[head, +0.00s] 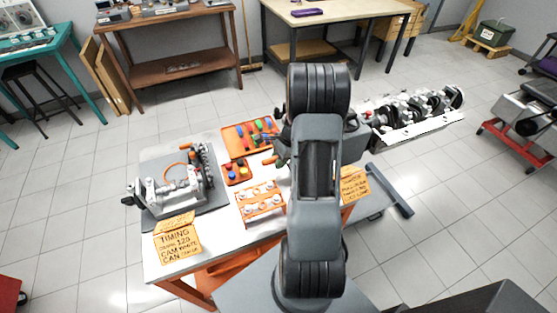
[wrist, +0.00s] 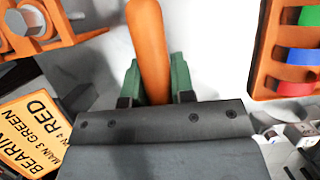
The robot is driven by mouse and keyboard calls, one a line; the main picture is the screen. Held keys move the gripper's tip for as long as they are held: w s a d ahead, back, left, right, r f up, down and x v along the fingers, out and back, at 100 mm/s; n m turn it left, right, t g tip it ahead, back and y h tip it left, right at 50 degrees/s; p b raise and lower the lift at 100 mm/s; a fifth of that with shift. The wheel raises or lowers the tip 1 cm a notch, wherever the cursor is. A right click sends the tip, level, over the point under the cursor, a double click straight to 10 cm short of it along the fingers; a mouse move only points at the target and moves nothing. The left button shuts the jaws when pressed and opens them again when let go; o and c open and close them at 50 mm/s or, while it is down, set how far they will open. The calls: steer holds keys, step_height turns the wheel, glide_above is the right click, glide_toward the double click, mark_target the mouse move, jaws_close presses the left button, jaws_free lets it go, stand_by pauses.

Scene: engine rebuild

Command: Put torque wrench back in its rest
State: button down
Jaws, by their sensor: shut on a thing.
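The torque wrench shows as an orange handle (wrist: 148,40) in the wrist view, between the two green fingers of my gripper (wrist: 158,88). My gripper is shut on it. In the head view the handle's orange end (head: 269,161) sticks out to the left of my gripper (head: 282,150), over the white worktable (head: 215,238). My arm hides the rest of the wrench and most of the gripper. I cannot make out the wrench's rest in either view.
An orange tray of coloured parts (head: 232,140) and an orange rack with white parts (head: 262,212) flank the gripper. A grey engine block (head: 172,190) stands at the table's left. Cardboard signs (head: 178,240) stand on the table. A crankshaft stand (head: 425,128) is at right.

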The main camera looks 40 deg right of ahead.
steer(key=shift+f+b, duration=0.95)
steer(key=shift+f, duration=0.45)
stand_by(0.5)
steer(key=c, duration=1.2)
jaws_free()
steer(key=shift+r+p, duration=0.3)
steer(key=shift+r+p, duration=0.9)
steer(key=shift+r, duration=0.2)
steer(key=shift+r, duration=0.1)
steer(key=shift+o, duration=0.4)
steer(key=o, duration=0.5)
